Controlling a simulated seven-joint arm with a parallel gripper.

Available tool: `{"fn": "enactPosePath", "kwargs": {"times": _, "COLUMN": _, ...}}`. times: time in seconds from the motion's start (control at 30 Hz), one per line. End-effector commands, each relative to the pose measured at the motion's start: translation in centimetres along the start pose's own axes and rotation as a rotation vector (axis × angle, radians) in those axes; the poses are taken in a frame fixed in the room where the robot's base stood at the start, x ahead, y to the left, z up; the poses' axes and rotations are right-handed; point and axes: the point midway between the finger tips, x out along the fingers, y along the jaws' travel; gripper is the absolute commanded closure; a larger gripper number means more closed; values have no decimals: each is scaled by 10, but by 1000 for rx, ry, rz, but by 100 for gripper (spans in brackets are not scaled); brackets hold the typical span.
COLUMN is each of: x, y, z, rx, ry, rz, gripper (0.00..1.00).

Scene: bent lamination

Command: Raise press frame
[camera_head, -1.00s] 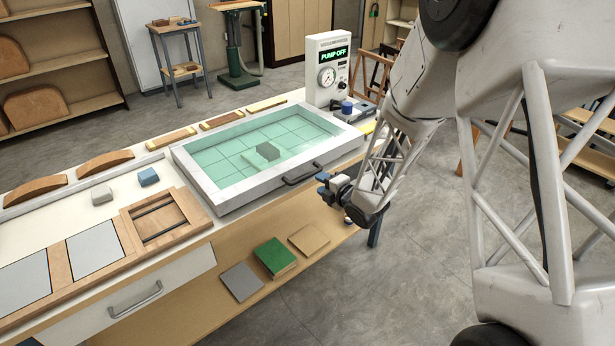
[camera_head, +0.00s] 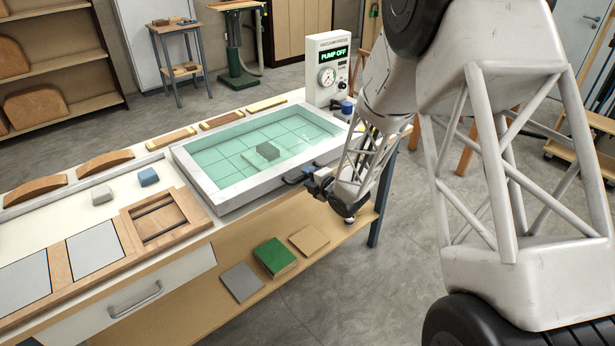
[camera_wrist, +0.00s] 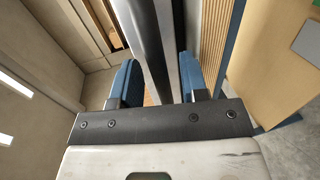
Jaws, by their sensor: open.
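The press frame (camera_head: 205,196) is a white rectangular frame with a clear green gridded sheet, lying flat on the bench. A grey block (camera_head: 268,151) on a pale piece shows under the sheet. Its dark handle (camera_head: 289,182) is on the front side, partly hidden by my gripper. My gripper (camera_head: 309,178) is open at the right part of the handle. In the wrist view its two blue fingers (camera_wrist: 156,80) stand apart on either side of a dark bar (camera_wrist: 145,35), which looks like the handle. I cannot tell whether they touch it.
A control box (camera_head: 328,70) reading "PUMP OFF" stands behind the frame's right corner. Wooden forms (camera_head: 105,162), small blocks (camera_head: 148,177) and a wooden jig (camera_head: 158,221) lie left of the frame. A lower shelf (camera_head: 215,262) holds several flat pieces.

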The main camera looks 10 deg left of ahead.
Motion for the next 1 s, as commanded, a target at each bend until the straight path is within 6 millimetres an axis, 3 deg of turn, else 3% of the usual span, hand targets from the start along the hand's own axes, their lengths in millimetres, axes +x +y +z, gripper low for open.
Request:
{"fn": "enactPosePath", "kwargs": {"times": 0.5, "x": 10, "y": 1, "z": 0, "rx": -1, "ry": 0, "rz": 1, "gripper": 59}}
{"fn": "enactPosePath", "kwargs": {"times": 0.8, "x": 10, "y": 0, "z": 0, "rx": -1, "ry": 0, "rz": 0, "gripper": 100}}
{"fn": "enactPosePath", "kwargs": {"times": 1.0, "x": 9, "y": 0, "z": 0, "rx": -1, "ry": 0, "rz": 0, "gripper": 100}}
